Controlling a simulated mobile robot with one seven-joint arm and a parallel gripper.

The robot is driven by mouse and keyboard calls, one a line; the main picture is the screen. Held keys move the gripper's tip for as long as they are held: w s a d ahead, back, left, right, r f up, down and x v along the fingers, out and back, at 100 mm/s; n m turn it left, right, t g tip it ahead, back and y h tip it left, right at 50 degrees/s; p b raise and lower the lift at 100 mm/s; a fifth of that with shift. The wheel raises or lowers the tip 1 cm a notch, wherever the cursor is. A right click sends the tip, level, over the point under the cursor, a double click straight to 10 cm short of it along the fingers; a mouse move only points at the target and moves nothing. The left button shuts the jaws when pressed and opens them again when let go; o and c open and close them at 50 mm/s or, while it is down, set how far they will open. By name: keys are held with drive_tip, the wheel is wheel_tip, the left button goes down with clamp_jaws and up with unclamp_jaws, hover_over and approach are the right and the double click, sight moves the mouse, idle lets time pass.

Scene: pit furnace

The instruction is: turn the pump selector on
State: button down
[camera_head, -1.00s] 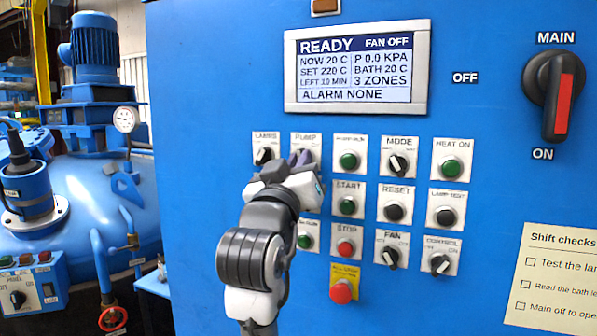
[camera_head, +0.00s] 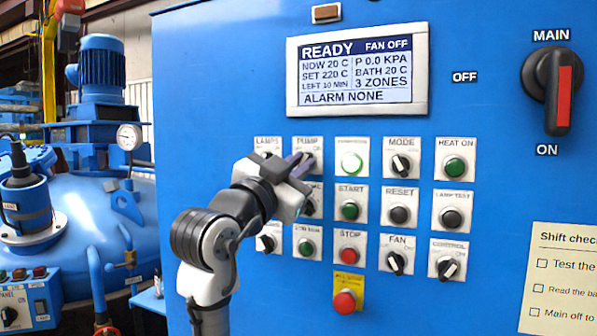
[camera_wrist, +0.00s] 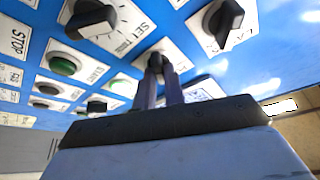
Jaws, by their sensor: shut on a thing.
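The pump selector (camera_head: 307,142) is in the top row of the blue panel, under the label PUMP, second from the left. My gripper (camera_head: 303,163) is at this selector and covers most of its knob in the head view. In the wrist view my two fingers (camera_wrist: 160,75) are shut on the dark selector knob (camera_wrist: 155,62). The knob's exact pointing direction is hidden by the fingers. The display (camera_head: 357,68) reads READY, FAN OFF, ALARM NONE.
The lamps selector (camera_head: 266,156) is close on the left. Below are the green start button (camera_head: 350,211), red stop button (camera_head: 349,255) and a red button on a yellow plate (camera_head: 346,301). The large main switch (camera_head: 556,90) is at the right, its handle toward ON.

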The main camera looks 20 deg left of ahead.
drive_tip(key=shift+m, duration=0.4)
drive_tip(key=c, duration=1.5)
unclamp_jaws()
drive_tip(key=b+v, duration=0.5)
drive_tip(key=v, duration=0.8)
drive_tip(key=shift+s+a, duration=0.15)
drive_tip(key=shift+s, duration=0.25)
